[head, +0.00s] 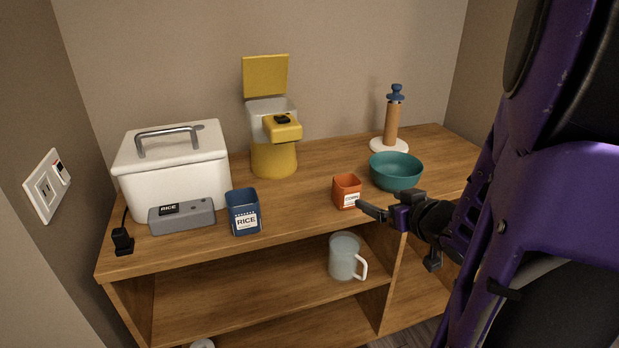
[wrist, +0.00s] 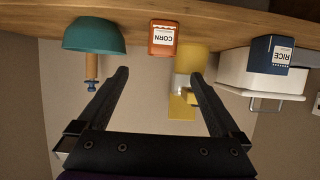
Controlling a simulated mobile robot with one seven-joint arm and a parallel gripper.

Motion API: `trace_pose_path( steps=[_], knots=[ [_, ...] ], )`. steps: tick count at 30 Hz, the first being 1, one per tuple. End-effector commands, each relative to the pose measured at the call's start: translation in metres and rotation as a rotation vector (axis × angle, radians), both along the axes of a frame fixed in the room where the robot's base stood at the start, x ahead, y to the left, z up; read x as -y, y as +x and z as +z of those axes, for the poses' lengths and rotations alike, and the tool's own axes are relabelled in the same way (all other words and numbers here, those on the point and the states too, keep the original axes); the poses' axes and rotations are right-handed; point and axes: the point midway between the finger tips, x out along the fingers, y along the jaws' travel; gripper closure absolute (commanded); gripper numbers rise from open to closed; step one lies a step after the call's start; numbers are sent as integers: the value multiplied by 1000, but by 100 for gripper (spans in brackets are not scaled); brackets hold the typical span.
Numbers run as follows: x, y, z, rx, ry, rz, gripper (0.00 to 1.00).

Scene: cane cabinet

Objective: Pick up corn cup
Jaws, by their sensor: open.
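The corn cup (head: 346,191) is a small orange square cup with a white label. It stands upright on the wooden cabinet top, near the front edge and left of the teal bowl (head: 396,171). In the wrist view, which is upside down, the corn cup (wrist: 163,38) shows its CORN label between the lines of my two fingers, beyond their tips. My gripper (head: 385,207) is open and empty, just right of and in front of the cup in the head view. Its spread fingers also show in the wrist view (wrist: 159,74). They appear apart from the cup.
A glass mug (head: 345,256) sits on the shelf below.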

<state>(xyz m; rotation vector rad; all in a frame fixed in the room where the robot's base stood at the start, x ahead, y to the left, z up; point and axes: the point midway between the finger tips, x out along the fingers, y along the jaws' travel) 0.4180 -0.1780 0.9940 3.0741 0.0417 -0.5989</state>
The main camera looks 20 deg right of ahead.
Motion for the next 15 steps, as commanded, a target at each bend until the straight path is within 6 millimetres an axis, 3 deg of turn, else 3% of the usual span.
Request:
trace_pose_path(
  steps=[4,15],
  knots=[
    [-3,-2,-2,-9,8,11,0],
    [-4,14,-4,-7,17,15,0]
  ],
)
